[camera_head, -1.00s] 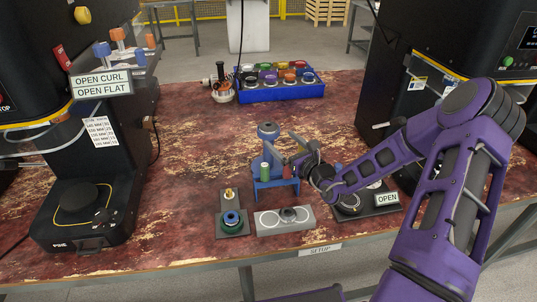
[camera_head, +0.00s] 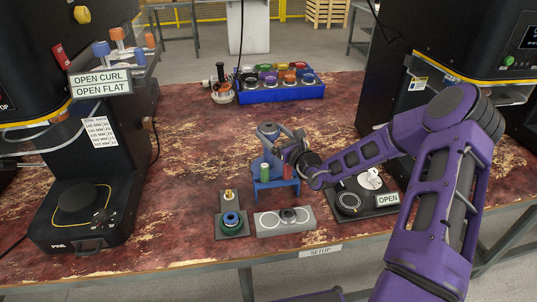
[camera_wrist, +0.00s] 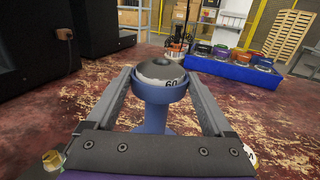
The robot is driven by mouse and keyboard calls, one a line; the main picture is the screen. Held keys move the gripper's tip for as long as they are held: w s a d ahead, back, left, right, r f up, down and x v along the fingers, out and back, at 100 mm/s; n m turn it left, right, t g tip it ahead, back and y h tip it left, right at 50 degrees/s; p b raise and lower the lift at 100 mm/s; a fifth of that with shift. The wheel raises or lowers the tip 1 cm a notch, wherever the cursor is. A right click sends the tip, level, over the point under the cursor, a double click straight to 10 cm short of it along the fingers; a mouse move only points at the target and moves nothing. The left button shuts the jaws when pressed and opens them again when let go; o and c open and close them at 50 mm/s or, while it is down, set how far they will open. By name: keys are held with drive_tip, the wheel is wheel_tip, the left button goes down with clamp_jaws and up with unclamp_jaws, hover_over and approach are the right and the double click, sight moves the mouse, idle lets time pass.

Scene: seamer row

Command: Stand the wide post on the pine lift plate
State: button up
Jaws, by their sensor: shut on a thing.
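The wide post (camera_wrist: 155,121) appears as a blue body with a flared head and a grey top marked 60 in the wrist view. In the head view its blue-grey head (camera_head: 267,130) shows behind a small blue rack. My gripper (camera_wrist: 161,80) has one finger on each side of the head, close against it. The post looks upright; its foot is hidden. A dark green round piece (camera_head: 231,229) with a blue ring sits on a slab near the table's front edge, apart from my gripper.
The blue rack (camera_head: 275,184) holds small coloured cylinders below my gripper. A grey plate (camera_head: 266,229) with rings lies in front. Dark machines (camera_head: 95,140) flank the table. A blue tray (camera_head: 283,93) of coloured pieces stands behind. The left-middle tabletop is clear.

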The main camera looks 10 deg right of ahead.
clamp_jaws()
